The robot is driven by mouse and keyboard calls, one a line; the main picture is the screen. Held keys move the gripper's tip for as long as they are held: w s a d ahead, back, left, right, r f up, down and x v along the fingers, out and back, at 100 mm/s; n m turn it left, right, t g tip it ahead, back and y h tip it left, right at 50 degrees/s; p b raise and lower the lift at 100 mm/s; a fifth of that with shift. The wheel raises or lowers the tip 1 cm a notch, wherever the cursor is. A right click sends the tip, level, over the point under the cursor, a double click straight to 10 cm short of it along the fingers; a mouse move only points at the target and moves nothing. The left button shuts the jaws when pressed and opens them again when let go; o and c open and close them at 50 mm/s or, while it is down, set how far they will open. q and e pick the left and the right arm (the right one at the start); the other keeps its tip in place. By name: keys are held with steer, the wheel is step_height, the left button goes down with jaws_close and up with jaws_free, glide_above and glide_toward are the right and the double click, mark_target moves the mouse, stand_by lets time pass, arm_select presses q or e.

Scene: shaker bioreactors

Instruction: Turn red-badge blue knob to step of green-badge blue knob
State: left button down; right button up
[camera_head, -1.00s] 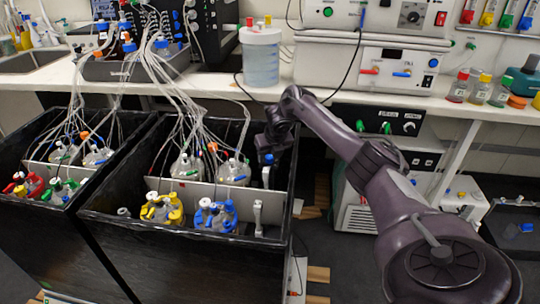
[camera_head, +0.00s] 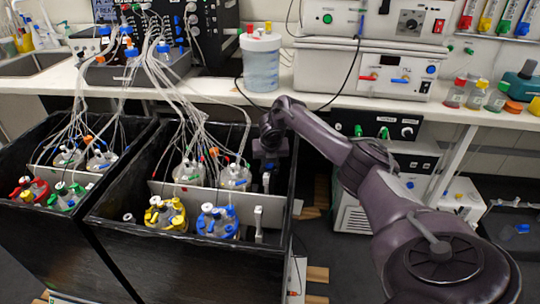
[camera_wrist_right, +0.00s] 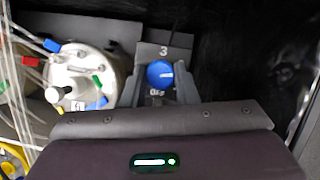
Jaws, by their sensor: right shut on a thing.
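A blue knob (camera_wrist_right: 160,73) with a white pointer line sits between the fingers of my right gripper (camera_wrist_right: 162,88) in the right wrist view. The gripper is shut on it. A "3" is printed above the knob and "OFF" below it. In the head view my right gripper (camera_head: 269,164) reaches down into the right end of the nearer black box (camera_head: 200,245). I cannot make out a red or green badge beside a knob. The other blue knob cannot be told apart here. My left gripper is not in view.
A glass vessel with a white lid (camera_wrist_right: 88,70) and tubes stands left of the knob. In the head view, vessels with yellow clamps (camera_head: 165,214) and blue clamps (camera_head: 217,221) stand in front. The box's right wall is close to my gripper.

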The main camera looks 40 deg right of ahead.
steer(key=shift+w+a+r+m+p, duration=0.1)
steer(key=shift+r+m+p, duration=0.2)
steer(key=shift+m, duration=0.2)
steer(key=m+g+p, duration=0.1)
steer(key=m, duration=0.1)
steer(key=shift+f+m+h, duration=0.15)
steer(key=shift+m+h, duration=0.25)
steer(key=shift+w+f+m+g, duration=0.15)
steer(key=shift+m+g, duration=0.35)
steer(key=shift+m, duration=0.7)
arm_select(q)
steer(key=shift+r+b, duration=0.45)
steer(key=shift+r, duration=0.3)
arm_select(e)
steer(key=shift+m+g+h, duration=0.4)
steer(key=shift+m, duration=0.7)
steer(key=o, duration=1)
